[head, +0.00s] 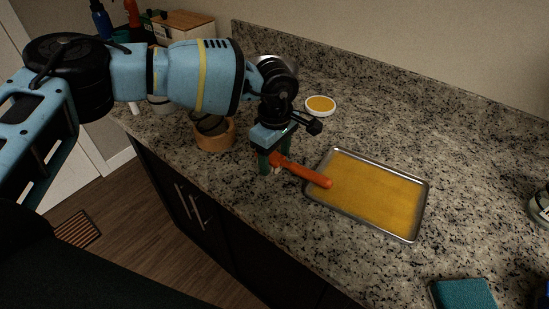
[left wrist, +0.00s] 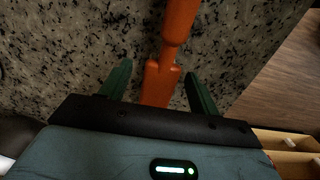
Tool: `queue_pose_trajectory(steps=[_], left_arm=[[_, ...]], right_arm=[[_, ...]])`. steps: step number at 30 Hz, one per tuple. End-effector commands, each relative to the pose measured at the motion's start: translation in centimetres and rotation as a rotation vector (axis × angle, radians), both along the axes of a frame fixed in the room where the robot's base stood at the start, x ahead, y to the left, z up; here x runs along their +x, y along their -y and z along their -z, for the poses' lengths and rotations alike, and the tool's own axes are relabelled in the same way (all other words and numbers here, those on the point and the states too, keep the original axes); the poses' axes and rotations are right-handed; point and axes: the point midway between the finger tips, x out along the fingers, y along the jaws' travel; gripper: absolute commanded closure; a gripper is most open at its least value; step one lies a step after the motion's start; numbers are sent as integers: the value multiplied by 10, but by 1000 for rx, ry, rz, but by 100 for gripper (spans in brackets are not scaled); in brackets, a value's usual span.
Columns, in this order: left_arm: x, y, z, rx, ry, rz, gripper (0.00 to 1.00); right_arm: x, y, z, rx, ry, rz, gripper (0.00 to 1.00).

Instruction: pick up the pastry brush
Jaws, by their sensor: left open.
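The pastry brush shows as an orange handle (head: 306,173) in the head view, its far end over the near-left edge of the metal tray. In the left wrist view its orange shaft (left wrist: 164,80) runs from the top edge down between my two green fingers. My left gripper (head: 271,167) points down over the counter at the brush's left end. In the left wrist view the left gripper (left wrist: 158,78) is open, with one finger on each side of the brush and gaps visible. The brush's head is mostly hidden by the gripper. My right gripper is in neither view.
The metal tray (head: 424,208) with a yellow-orange surface lies right of the brush. A wooden pot (head: 214,139) stands left of my gripper, and a small white-rimmed dish (head: 321,105) behind it. A teal sponge (head: 463,294) lies at the front right. Speckled counter is free at the right back.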

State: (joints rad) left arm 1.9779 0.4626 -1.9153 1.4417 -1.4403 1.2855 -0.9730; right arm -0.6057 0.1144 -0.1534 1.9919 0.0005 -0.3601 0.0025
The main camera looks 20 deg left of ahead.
Motion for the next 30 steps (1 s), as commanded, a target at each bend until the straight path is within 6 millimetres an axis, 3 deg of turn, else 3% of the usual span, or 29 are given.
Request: queue_pose_trajectory(steps=[9,21,30], left_arm=[[0,0,8,1,-2,0,38],[0,0,7,0,-1,-1,89],[0,0,5,-1,0,-1,91]], right_arm=[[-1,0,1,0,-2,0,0],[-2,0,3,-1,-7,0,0],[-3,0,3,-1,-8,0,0]])
